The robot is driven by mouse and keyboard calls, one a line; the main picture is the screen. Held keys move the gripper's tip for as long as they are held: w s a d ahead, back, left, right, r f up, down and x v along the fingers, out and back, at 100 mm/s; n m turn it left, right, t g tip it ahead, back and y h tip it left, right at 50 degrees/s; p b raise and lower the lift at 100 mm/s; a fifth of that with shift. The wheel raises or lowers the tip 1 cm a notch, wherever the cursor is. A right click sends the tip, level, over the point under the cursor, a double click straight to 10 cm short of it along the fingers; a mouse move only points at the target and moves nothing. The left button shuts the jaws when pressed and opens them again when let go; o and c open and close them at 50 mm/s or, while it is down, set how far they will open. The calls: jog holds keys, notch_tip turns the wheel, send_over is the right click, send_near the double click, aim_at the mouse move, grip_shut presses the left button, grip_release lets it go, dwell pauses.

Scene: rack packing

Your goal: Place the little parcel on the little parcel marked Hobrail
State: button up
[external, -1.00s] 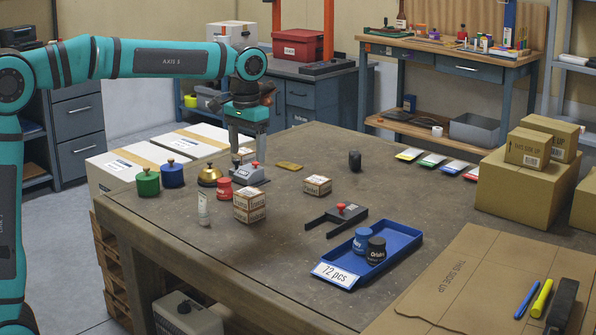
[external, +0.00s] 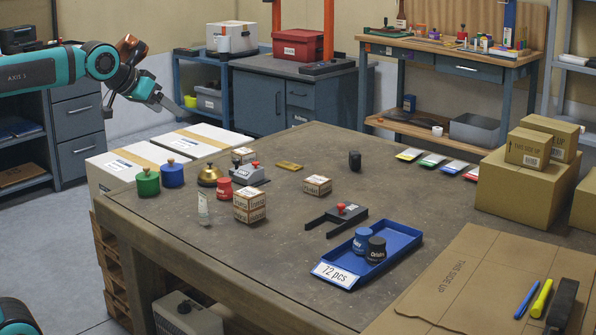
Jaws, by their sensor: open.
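Several little parcels stand on the big table. Two are stacked at the front, an upper parcel (external: 250,197) squarely on a lower parcel (external: 250,214). A single parcel (external: 317,185) lies near the table's middle, and another parcel (external: 243,155) sits behind the grey stapler-like device, partly hidden by it. Printing shows on their sides, but I cannot read which is marked Hobrail. My gripper (external: 182,107) is open and empty, raised at the upper left above the white cartons, well away from every parcel.
Near the parcels stand a brass bell (external: 209,176), a grey device with red knob (external: 248,174), a red weight (external: 224,190), green (external: 148,183) and blue (external: 172,174) weights and a white tube (external: 203,210). A blue tray (external: 392,250) holds two jars. The table's front middle is clear.

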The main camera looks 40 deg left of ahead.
jog(key=s+a+r+t, duration=0.1)
jog(key=s+a+t, duration=0.1)
jog(key=s, duration=0.6)
jog(key=s+a+r+t+y, duration=0.1)
jog(key=s+a+r+t, duration=0.1)
jog(key=s+t, duration=0.3)
jog(key=s+a, duration=0.1)
jog(key=s, duration=0.3)
jog(key=shift+a+r+t, duration=0.15)
jog(key=shift+a+t, duration=0.15)
jog(key=shift+a, duration=0.05)
